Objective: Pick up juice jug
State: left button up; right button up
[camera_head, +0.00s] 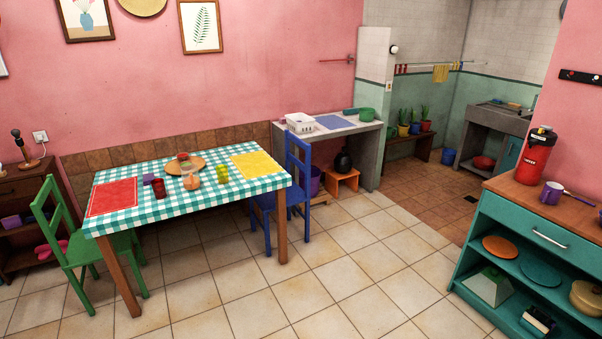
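A small clear jug with orange contents (191,180) appears to be the juice jug. It stands on the dining table (140,209), which has a green and white checked cloth, near the table's middle. A round wooden board (172,165) with small items on it lies just behind the jug. A yellow-green glass (222,174) stands to its right, and a dark red cup (158,188) to its left. The jug is small in view, so its handle cannot be made out. Neither of my grippers shows.
A green chair (52,215) stands at the table's left end and a blue chair (298,175) at its right end. A teal shelf unit (510,227) with a red canister (536,158) on top stands at the right. The tiled floor (350,260) in front is clear.

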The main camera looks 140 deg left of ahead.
aim_at(189, 172)
jog(key=u, duration=5.35)
